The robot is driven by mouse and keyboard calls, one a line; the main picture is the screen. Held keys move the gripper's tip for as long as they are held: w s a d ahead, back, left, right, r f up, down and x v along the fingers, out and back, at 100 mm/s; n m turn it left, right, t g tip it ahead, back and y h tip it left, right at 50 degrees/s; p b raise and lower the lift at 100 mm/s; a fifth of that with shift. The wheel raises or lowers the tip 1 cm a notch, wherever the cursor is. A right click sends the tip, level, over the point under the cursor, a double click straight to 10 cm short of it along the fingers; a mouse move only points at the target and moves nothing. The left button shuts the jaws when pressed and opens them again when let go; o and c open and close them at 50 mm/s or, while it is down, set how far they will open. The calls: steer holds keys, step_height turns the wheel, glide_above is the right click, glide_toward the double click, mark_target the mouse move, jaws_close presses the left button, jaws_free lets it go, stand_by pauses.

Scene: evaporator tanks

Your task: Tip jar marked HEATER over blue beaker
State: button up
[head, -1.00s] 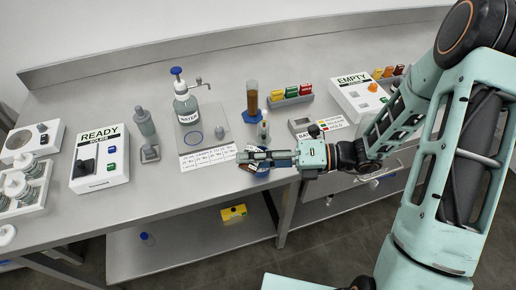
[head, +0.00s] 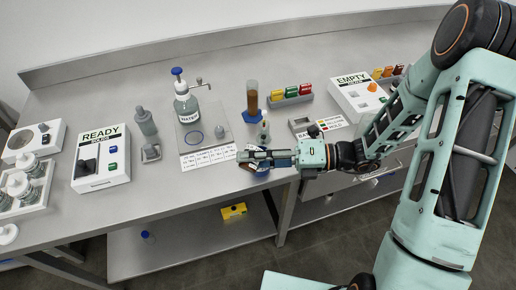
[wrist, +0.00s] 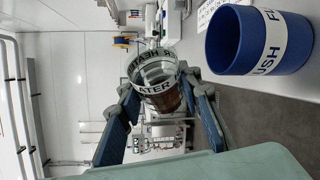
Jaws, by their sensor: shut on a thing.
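My gripper (wrist: 165,110) is shut on a clear jar (wrist: 157,72) with a white label, of which "HEATER" letters show, in the wrist view. Brown liquid shows in the jar between my two fingers. The blue beaker (wrist: 228,40), with a white band reading "FLUSH", stands close to the right of the jar in the wrist view, apart from it in the picture. In the head view my gripper (head: 255,156) is over the bench's front edge and covers most of the beaker and the jar. I cannot tell the jar's exact tilt.
A white label sheet (head: 208,157) lies left of my gripper. A small bottle (head: 263,130) and a cylinder of brown liquid (head: 252,98) stand just behind. The WATER bottle (head: 187,105) and READY box (head: 101,158) are further left. The EMPTY box (head: 356,97) is at right.

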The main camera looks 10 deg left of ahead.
steer(key=shift+w+r+m+y+p, duration=0.15)
steer(key=shift+r+m+y+p, duration=0.3)
steer(key=shift+m+p, duration=0.9)
stand_by(2.6)
steer(key=shift+w+r+m+g+y+p, duration=0.15)
steer(key=shift+r+m+g+y+p, duration=0.25)
steer(key=shift+p, duration=1.1)
stand_by(2.5)
